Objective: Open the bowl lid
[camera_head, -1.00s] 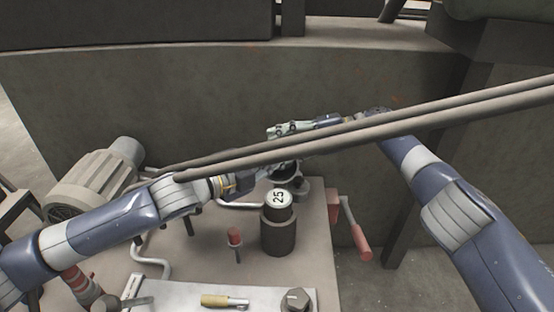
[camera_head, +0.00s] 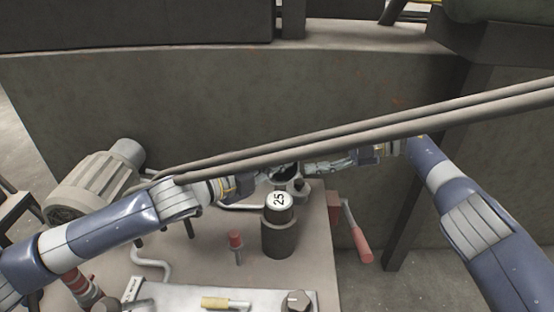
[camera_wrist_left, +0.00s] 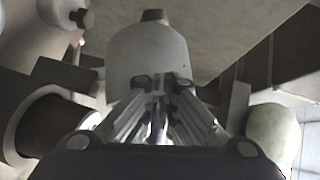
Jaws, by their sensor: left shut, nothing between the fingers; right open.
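A small dark rounded vessel (camera_head: 286,171) stands behind the cylinder marked 25, partly covered by the poles and my left gripper; I cannot tell for sure that it is the bowl, nor how its lid stands. My left gripper (camera_head: 256,180) reaches it from the left, its fingertips mostly hidden. In the left wrist view its fingers (camera_wrist_left: 158,112) are together and empty, in front of a pale cylindrical body (camera_wrist_left: 150,55) with a dark stub. My right gripper (camera_head: 322,165) is open, to the right of the vessel, partly behind the poles.
Two long poles (camera_head: 400,128) cross above the table (camera_head: 190,260). A cylinder marked 25 (camera_head: 279,225), a red-topped peg (camera_head: 236,242), a red-handled crank (camera_head: 361,242) and a grey motor (camera_head: 90,185) crowd the table. A curved wall (camera_head: 200,100) stands behind.

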